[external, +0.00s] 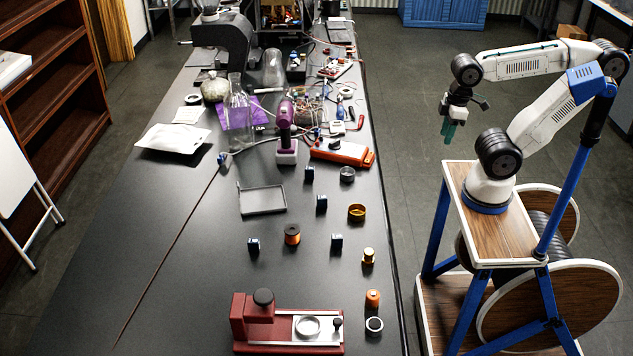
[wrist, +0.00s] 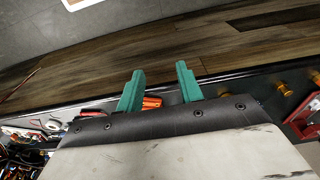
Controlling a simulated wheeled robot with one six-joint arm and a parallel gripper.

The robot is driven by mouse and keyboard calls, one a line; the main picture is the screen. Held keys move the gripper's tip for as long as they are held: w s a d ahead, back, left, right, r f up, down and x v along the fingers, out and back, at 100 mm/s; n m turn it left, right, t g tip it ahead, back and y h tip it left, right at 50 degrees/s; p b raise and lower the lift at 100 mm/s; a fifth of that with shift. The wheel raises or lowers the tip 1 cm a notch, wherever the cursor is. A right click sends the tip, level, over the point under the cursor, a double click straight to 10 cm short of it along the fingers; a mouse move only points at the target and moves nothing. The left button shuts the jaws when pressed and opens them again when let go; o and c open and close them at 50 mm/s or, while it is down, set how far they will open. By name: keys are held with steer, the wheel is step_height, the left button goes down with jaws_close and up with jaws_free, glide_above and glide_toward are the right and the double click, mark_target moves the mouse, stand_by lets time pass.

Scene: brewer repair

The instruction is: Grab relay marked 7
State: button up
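Several small dark blue and black blocks that look like relays stand on the black table: one (external: 309,174) by the orange-red tool, one (external: 321,204) right of the grey tray, one (external: 336,242) nearer the front, and one (external: 253,246) to the left. Their markings are too small to read, so I cannot tell which is marked 7. My gripper (external: 449,133) hangs in the air right of the table, away from the blocks. In the wrist view its teal fingers (wrist: 160,70) are apart with nothing between them.
A shallow grey tray (external: 262,200) lies mid-table. A red device (external: 285,325) stands at the front. A copper spool (external: 292,235), brass ring (external: 357,212) and orange-red tool (external: 342,153) are nearby. The left front of the table is clear; its back is cluttered.

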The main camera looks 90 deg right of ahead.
steer(key=shift+o, duration=1.2)
steer(key=w+a+f+t, duration=0.1)
steer(key=w+f+t, duration=0.1)
steer(key=w, duration=0.8)
steer(key=w+a+f+t, duration=0.1)
steer(key=w+f+t, duration=0.2)
steer(key=w, duration=0.7)
steer(key=w+a+f+m+t, duration=0.1)
steer(key=w+a+f+t, duration=0.1)
steer(key=w, duration=0.8)
steer(key=shift+w+f+t, duration=0.25)
steer(key=shift+f+t, duration=0.2)
steer(key=shift+t, duration=0.25)
steer(key=m+t+h, duration=0.1)
steer(key=t+h, duration=0.1)
glide_toward(312, 168)
steer(key=shift+x, duration=1.25)
steer(key=shift+w+d+f, duration=0.2)
steer(key=shift+w+f, duration=0.15)
steer(key=shift+w, duration=0.1)
steer(key=x, duration=0.7)
steer(key=shift+w+a, duration=0.1)
jaws_close()
